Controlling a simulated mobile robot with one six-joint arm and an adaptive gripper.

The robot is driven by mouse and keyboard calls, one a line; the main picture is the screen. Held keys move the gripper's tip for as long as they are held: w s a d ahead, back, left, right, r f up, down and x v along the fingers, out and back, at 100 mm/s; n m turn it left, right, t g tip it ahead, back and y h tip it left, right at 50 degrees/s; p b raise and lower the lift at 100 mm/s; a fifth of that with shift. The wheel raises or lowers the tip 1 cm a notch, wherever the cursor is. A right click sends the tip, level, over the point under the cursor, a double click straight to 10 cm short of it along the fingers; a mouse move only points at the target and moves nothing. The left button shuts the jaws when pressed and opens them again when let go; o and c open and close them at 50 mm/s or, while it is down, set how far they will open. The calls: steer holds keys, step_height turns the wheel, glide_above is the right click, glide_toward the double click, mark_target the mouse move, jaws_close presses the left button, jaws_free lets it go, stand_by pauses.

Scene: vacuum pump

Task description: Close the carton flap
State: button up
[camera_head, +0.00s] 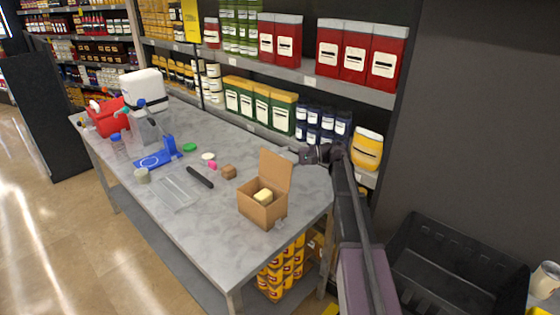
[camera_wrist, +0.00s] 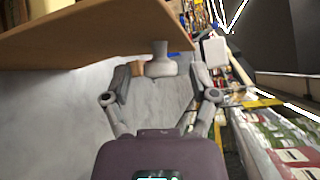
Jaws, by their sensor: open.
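The brown cardboard carton (camera_head: 256,212) stands on the table near its right end, with a pale yellow block (camera_head: 263,196) inside. Its flap (camera_head: 275,170) stands up from the back edge, leaning slightly back. In the wrist view the flap (camera_wrist: 90,32) is a large brown panel across the upper left. My gripper (camera_head: 303,154) is just right of the flap's upper edge in the head view. In the wrist view my gripper (camera_wrist: 160,82) has its fingers spread, just below the flap's edge. Whether a finger touches the flap I cannot tell.
The grey table (camera_head: 225,215) also holds a small brown block (camera_head: 229,172), a black bar (camera_head: 200,177), a blue stand (camera_head: 158,156) and a red basket (camera_head: 107,117). Stocked shelves (camera_head: 300,75) run behind. A black crate (camera_head: 455,260) is at lower right.

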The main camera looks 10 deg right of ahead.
steer(key=shift+w+a, duration=0.15)
steer(key=shift+a, duration=0.45)
jaws_close()
